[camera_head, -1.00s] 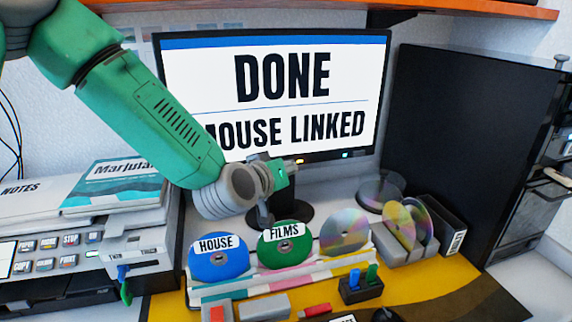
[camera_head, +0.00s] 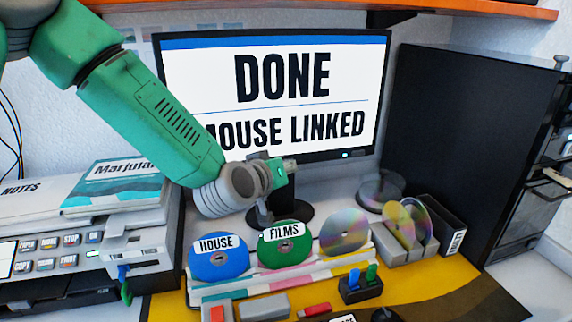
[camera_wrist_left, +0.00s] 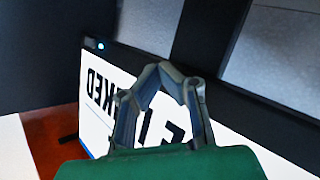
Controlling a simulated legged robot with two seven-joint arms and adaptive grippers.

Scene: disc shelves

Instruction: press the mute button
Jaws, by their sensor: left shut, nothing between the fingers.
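The monitor (camera_head: 270,80) stands upright, its screen reading "DONE" and "MOUSE LINKED". A small pale light (camera_head: 345,154) glows on its lower bezel; in the left wrist view this light (camera_wrist_left: 100,45) shows left of the fingers. No mute label is readable, and I cannot tell which button is mute. My left gripper (camera_head: 289,164) is at the lower bezel, left of the light, and hides part of it. In the left wrist view its fingers (camera_wrist_left: 168,68) are shut and empty, overlapping the bezel; contact cannot be told. My right gripper is out of view.
The disc rack with the HOUSE disc (camera_head: 218,262) and FILMS disc (camera_head: 285,250) stands below my left gripper. A printer (camera_head: 140,245) is at the left, a black cabinet (camera_head: 465,140) at the right.

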